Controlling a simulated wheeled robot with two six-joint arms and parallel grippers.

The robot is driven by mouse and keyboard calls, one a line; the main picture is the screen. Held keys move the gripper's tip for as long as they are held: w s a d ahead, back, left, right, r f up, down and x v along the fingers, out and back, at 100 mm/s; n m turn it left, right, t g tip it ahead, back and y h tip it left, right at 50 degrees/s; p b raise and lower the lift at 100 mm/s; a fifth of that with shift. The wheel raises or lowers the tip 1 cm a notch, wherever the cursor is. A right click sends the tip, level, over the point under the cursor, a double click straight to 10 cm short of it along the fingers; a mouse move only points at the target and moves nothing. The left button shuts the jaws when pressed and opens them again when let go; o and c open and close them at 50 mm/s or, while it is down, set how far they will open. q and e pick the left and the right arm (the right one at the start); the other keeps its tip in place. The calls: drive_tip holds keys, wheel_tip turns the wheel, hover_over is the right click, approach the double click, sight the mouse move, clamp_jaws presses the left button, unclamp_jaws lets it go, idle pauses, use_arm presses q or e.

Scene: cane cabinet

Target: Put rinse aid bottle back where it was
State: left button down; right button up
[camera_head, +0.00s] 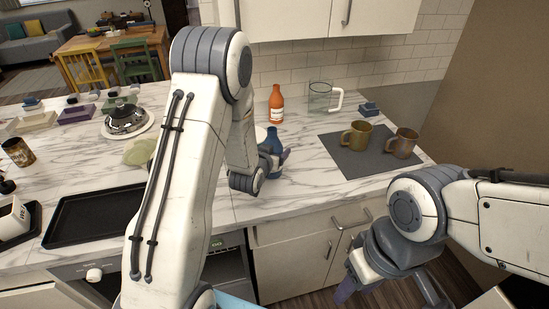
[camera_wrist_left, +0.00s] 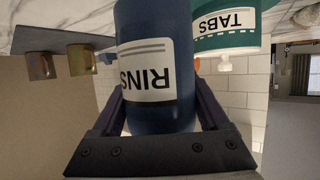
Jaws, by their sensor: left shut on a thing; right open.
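The rinse aid bottle (camera_wrist_left: 155,50) is dark blue with a white label reading "RINS", upside down in the left wrist view. My left gripper (camera_wrist_left: 158,108) is shut on it, one finger on each side. In the head view the blue bottle (camera_head: 272,143) shows beyond my left arm, over the marble counter. My left gripper (camera_head: 272,165) is partly hidden there. I cannot tell whether the bottle's base touches the counter. My right gripper (camera_head: 388,285) is open and empty, low in front of the cabinet doors.
A teal "TABS" container (camera_wrist_left: 225,28) is close beside the bottle. An orange bottle (camera_head: 276,104) and a glass jug (camera_head: 322,98) stand behind. Two brown mugs (camera_head: 356,134) (camera_head: 401,143) stand on a grey mat (camera_head: 352,158). A black tray (camera_head: 92,214) lies left.

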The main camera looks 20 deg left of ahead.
use_arm(q)
drive_tip(key=shift+w+a+f, duration=0.1)
drive_tip(key=shift+a+f, duration=0.05)
drive_tip(key=shift+a, duration=0.05)
wheel_tip(320, 180, down, 4)
drive_tip(key=shift+r+p, duration=0.2)
drive_tip(key=shift+p, duration=0.4)
drive_tip(key=shift+f, duration=0.15)
drive_tip(key=shift+f, duration=0.2)
unclamp_jaws()
